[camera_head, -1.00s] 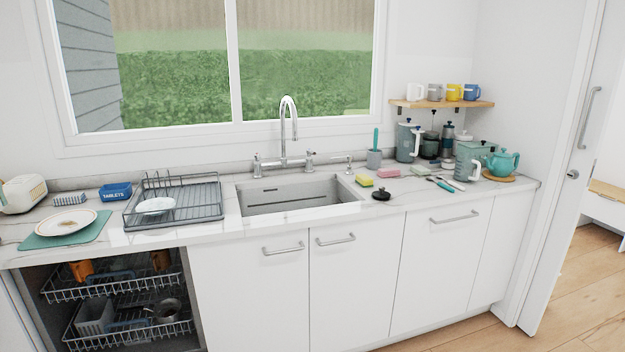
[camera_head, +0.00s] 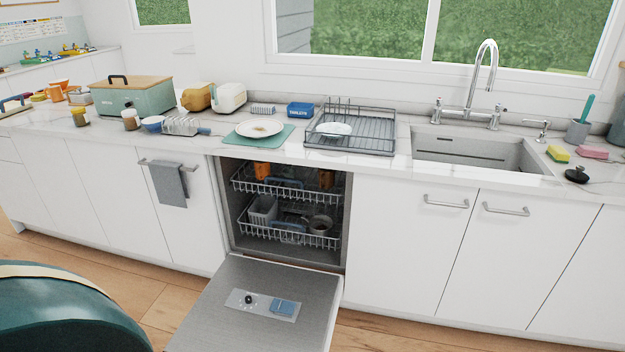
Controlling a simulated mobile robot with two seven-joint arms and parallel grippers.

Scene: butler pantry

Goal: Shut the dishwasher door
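The dishwasher (camera_head: 336,215) is built in under the counter, left of the sink. Its door (camera_head: 215,305) is folded down and lies open toward me, its inner face up, with a dispenser panel (camera_head: 262,304) on it. The upper rack (camera_head: 300,195) and lower rack (camera_head: 290,238) sit inside the cavity. They hold orange mugs (camera_head: 262,170), a grey basket (camera_head: 263,210) and a pot (camera_head: 320,224). Neither of my grippers shows in the view.
A dark green rounded shape (camera_head: 70,315) fills the lower left corner, near the door. Wooden floor (camera_head: 150,295) shows left of the door. A grey towel (camera_head: 168,184) hangs from a handle left of the dishwasher. Closed cabinets (camera_head: 395,250) stand to its right.

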